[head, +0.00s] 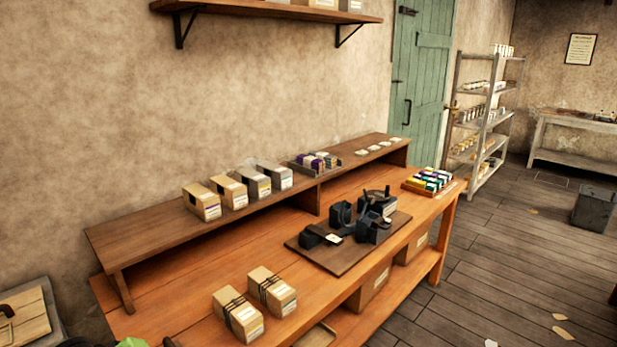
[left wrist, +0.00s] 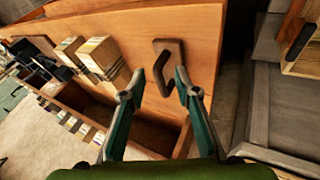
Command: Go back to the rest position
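My left gripper (left wrist: 156,88) shows in the left wrist view with its two green fingers apart and nothing between the fingertips. It hangs over the near end of the orange wooden bench (left wrist: 205,40), which also shows in the head view (head: 190,318). A brown bent piece (left wrist: 167,62) lies on the bench just beyond the fingertips, apart from them as far as I can tell. In the head view, only a small green patch at the bottom left edge may be part of my left arm. My right gripper is in neither view.
The black press (head: 372,228) stands on a dark board (head: 325,262). Two tied boxes (head: 240,315) sit near the bench front. Several boxes (head: 203,202) line the raised shelf (head: 130,237). A colourful tray (head: 428,182) is at the far end. Floor (head: 490,270) at right is mostly clear.

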